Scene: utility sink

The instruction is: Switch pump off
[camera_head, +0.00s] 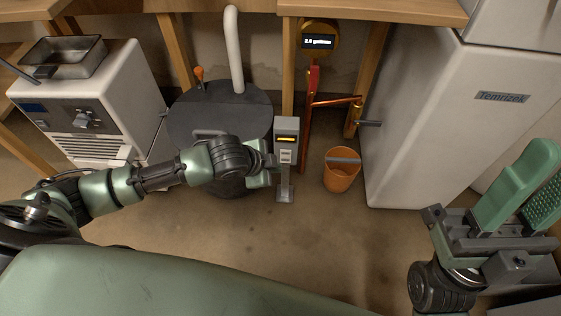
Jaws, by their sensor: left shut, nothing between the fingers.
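A grey control box (286,133) with a lit yellow-orange strip and a small pale part below it stands on a short post with a floor plate. A dark round tank (222,110) with a pale upright pipe (233,50) stands behind and left of it. My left gripper (273,170) is shut and empty at the lower left of the box; I cannot tell whether it touches. The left wrist hides part of the tank. My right gripper (521,200) is at the right, away from the box, with its green fingers apart and nothing visible between them.
An orange bucket (340,178) stands right of the post. Behind are red and copper pipes (312,100) and a round gauge (319,40). A white cabinet (440,110) fills the right; a white machine (95,105) stands left. The floor in front is clear.

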